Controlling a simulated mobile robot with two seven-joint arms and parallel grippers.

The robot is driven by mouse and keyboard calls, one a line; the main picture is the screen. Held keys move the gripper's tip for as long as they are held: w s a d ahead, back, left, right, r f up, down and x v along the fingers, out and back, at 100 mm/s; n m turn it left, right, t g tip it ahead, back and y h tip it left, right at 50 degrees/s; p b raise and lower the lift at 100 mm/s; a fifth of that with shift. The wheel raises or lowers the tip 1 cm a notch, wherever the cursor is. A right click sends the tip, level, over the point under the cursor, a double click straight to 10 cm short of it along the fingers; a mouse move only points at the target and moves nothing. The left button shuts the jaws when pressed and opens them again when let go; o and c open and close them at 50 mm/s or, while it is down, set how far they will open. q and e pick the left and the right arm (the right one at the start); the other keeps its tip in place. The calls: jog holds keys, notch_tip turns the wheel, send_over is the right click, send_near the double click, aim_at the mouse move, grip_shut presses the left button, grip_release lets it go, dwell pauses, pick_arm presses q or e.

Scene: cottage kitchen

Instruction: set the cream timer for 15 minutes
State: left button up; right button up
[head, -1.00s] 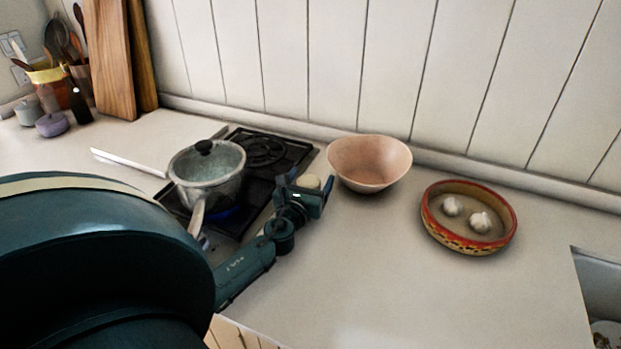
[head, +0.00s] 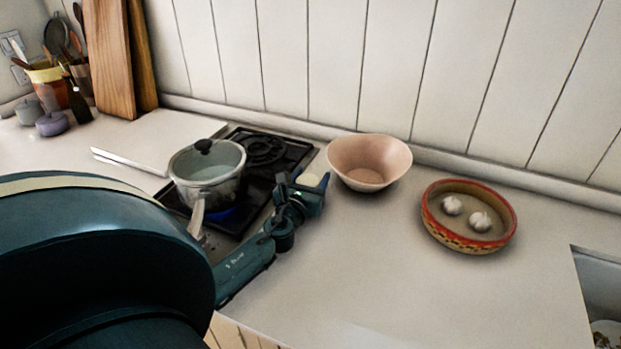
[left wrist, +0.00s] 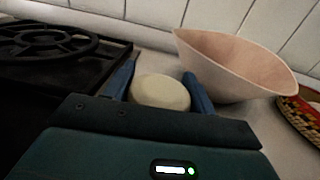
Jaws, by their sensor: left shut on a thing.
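The cream timer (left wrist: 160,92) is a round, pale, smooth-topped thing between the two blue fingers of my left gripper (left wrist: 162,88). In the head view only a small pale part of the timer (head: 309,180) shows behind my left gripper (head: 304,186). The left gripper is shut on it, at the right edge of the stove. No dial marks can be read on the timer. My right gripper is not seen in either view.
A glass-lidded pot (head: 207,172) stands on the black stove (head: 265,150), left of my gripper. A pink bowl (head: 369,162) is close behind and right of the timer. A patterned dish (head: 468,216) with garlic stands farther right. The front counter is clear.

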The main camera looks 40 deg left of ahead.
pick_arm(q)
jog(key=shift+f+m+t+h+b, duration=0.15)
jog(key=shift+m+t+h+b, duration=0.25)
jog(key=shift+m+h+b, duration=0.6)
jog(key=shift+h, duration=0.7)
jog(key=shift+d+m+h, duration=0.2)
jog(key=shift+m+h, duration=0.2)
jog(key=shift+w+r, duration=0.1)
jog(key=shift+r, duration=0.1)
jog(key=o, duration=1)
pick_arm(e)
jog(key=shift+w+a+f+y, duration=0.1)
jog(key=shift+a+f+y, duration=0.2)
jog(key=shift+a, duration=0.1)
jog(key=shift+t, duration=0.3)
